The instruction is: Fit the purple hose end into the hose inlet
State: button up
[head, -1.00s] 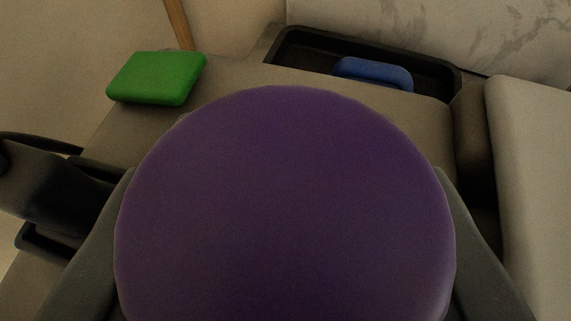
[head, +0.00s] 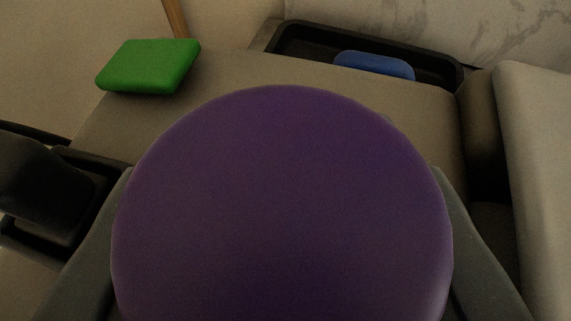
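The purple hose end (head: 282,200) fills the middle of the head view as a large round disc, very near the camera. My gripper's grey fingers show at its left and right sides, pressed against it, so the gripper (head: 282,262) is shut on the purple hose end. The fingertips and whatever lies straight ahead are hidden behind the disc. I cannot make out the hose inlet in this view.
A green block (head: 148,66) lies on the grey-brown surface (head: 235,72) at upper left. A black tray (head: 300,42) with a blue block (head: 374,65) is at the back. A black fixture (head: 45,190) stands at left. A pale panel (head: 545,170) closes off the right.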

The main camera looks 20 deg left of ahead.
jog(key=shift+f, duration=0.35)
jog(key=shift+r, duration=0.2)
dwell(0.4)
dwell(0.5)
jog(key=o, duration=0.8)
jog(key=shift+r, duration=0.1)
jog(key=shift+r+p, duration=0.35)
jog(key=shift+r, duration=0.55)
